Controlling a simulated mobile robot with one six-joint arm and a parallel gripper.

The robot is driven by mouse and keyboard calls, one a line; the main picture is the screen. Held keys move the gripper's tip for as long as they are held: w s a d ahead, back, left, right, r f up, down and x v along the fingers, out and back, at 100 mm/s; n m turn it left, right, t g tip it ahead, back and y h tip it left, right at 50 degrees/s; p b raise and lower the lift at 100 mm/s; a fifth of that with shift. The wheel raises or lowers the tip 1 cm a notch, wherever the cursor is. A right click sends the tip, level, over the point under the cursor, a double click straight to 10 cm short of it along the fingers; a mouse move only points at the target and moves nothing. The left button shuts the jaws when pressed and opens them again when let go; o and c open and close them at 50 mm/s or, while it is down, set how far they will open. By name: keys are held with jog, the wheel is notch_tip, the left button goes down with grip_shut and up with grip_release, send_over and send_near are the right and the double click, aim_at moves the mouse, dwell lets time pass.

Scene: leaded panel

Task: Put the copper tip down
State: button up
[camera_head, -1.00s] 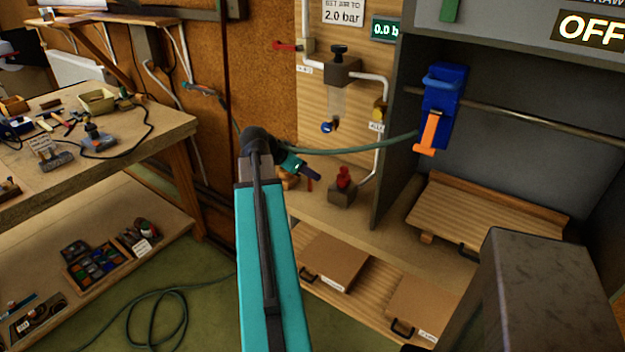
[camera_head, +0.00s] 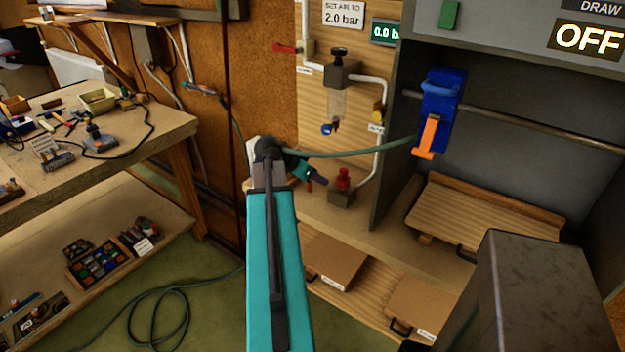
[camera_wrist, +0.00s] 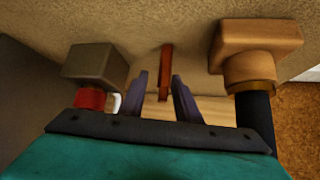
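The copper tip, a thin reddish-brown rod (camera_wrist: 166,72), stands in the wrist view beyond and between my fingertips. Clear gaps show on both sides of it, so my fingers do not touch it. My gripper (camera_wrist: 161,80) is open, with its two purple fingers apart and nothing between them in their grip. In the head view my gripper (camera_head: 318,180) is low over the bench, left of a grey block with a red knob. There the rod is mostly hidden behind my gripper.
The grey block with the red knob (camera_head: 342,190) stands close to my fingers; it also shows at left in the wrist view (camera_wrist: 95,66). A wooden piece (camera_wrist: 258,45) stands on the other side. A green hose (camera_head: 350,152) runs to a blue holder (camera_head: 441,105).

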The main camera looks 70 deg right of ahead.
jog(key=shift+d+f, duration=0.1)
dwell(0.5)
grip_shut()
jog(key=shift+r, duration=0.2)
jog(key=shift+r+b, duration=0.7)
jog(key=shift+r, duration=0.75)
jog(key=w+a+r+b, duration=0.1)
jog(key=w+a, duration=0.3)
jog(key=a, duration=0.2)
jog(key=w+a+b, duration=0.2)
jog(key=w+a, duration=0.2)
jog(key=a, duration=0.3)
jog(key=shift+w+a+r, duration=0.25)
jog(key=shift+a+r, duration=0.05)
jog(key=shift+r, duration=0.05)
